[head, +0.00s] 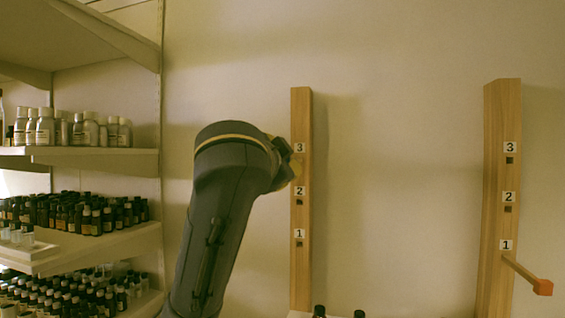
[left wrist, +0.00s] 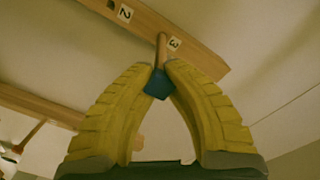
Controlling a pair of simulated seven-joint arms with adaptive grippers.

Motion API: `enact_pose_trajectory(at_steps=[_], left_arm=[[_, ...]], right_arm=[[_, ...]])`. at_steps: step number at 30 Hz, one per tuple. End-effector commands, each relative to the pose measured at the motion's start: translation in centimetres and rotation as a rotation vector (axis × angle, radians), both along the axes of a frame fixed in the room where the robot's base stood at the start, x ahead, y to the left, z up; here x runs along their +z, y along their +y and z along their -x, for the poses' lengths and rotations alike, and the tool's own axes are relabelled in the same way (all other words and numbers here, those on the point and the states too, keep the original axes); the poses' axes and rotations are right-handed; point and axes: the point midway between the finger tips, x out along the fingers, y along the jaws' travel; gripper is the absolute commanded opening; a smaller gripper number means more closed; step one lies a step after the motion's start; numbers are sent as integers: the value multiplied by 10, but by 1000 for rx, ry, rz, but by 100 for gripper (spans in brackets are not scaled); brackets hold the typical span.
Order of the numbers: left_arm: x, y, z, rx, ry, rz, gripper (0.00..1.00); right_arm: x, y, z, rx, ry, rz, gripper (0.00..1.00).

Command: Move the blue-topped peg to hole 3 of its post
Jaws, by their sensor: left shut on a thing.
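The blue-topped peg shows in the left wrist view (left wrist: 158,84), its blue end between my yellow fingertips. My left gripper (left wrist: 158,70) is shut on it. The wooden stick runs from the blue end to the post beside label 3; I cannot tell how deep it sits in the hole. In the head view my left gripper (head: 294,168) is at the left post (head: 301,265), level with label 3, and my arm hides the peg. Holes 2 and 1 of this post look empty. My right gripper is not in view.
A second post (head: 497,180) stands at the right with an orange-topped peg (head: 542,287) sticking out of its hole 1. Shelves with many bottles (head: 75,215) fill the left side. Dark bottle caps (head: 319,311) show at the bottom edge. The wall between the posts is clear.

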Motion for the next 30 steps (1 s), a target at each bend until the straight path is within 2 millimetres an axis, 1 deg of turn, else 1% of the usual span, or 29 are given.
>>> enact_pose_trajectory(at_steps=[30], left_arm=[[0,-5,-21,0,0,0,0]], right_arm=[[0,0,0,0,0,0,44]])
